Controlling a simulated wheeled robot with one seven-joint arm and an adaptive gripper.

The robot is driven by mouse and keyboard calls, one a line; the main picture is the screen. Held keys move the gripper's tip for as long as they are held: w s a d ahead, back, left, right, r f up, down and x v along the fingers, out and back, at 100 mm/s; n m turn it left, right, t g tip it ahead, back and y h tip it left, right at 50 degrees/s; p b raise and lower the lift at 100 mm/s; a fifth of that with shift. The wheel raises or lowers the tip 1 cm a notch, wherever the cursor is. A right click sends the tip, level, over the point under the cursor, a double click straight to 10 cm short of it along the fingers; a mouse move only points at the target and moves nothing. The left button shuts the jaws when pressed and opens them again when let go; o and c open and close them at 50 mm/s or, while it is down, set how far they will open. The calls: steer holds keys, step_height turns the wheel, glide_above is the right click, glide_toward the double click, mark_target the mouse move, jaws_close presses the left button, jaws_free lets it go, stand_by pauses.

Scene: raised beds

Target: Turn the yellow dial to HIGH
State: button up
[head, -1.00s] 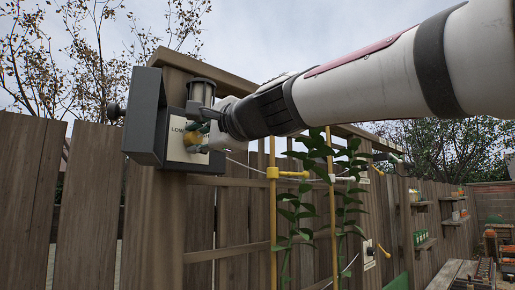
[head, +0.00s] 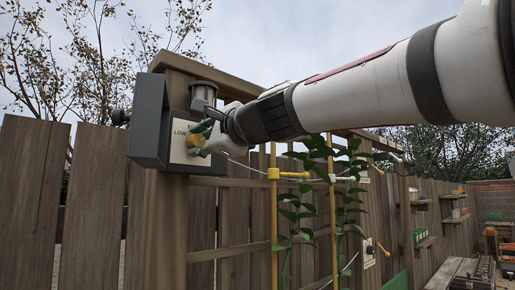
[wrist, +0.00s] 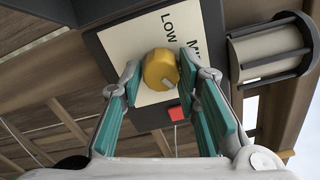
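The yellow dial (wrist: 160,69) sits on a pale label plate (wrist: 128,42) on a dark grey box (head: 149,121). LOW and part of a second word, starting "MI", show on the plate; HIGH is not visible. A pale mark on the dial's face points to the lower right in the wrist view. My gripper (wrist: 161,75) is open, its teal-padded fingers on either side of the dial. The right finger is very close to the dial; I cannot tell whether it touches. In the head view the dial (head: 193,138) is partly covered by my gripper (head: 205,138).
The box is mounted on a wooden post (head: 158,225). Yellow poles with climbing plants (head: 292,215) stand to the right.

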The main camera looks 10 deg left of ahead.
steer(key=shift+o, duration=1.1)
steer(key=v, duration=1.2)
steer(key=s+d+f+n+g+h+b, duration=0.1)
steer(key=s+d+f+n+h, duration=0.3)
steer(key=d+f, duration=0.5)
steer(key=s+d+f+n+g+h, duration=0.3)
steer(key=d+f, duration=0.7)
steer(key=f, duration=1)
steer(key=s+d+f+n+g+h+b, duration=0.1)
steer(key=s+d+f+n+h, duration=0.3)
steer(key=d+f, duration=0.6)
step_height(320, 180, down, 5)
steer(key=s+g+h, duration=0.1)
steer(key=s+h, duration=0.1)
steer(key=s, duration=0.1)
steer(key=shift+r+n+h+b, duration=0.2)
steer(key=shift+n+h+b, duration=0.1)
steer(key=shift+n+h, duration=0.1)
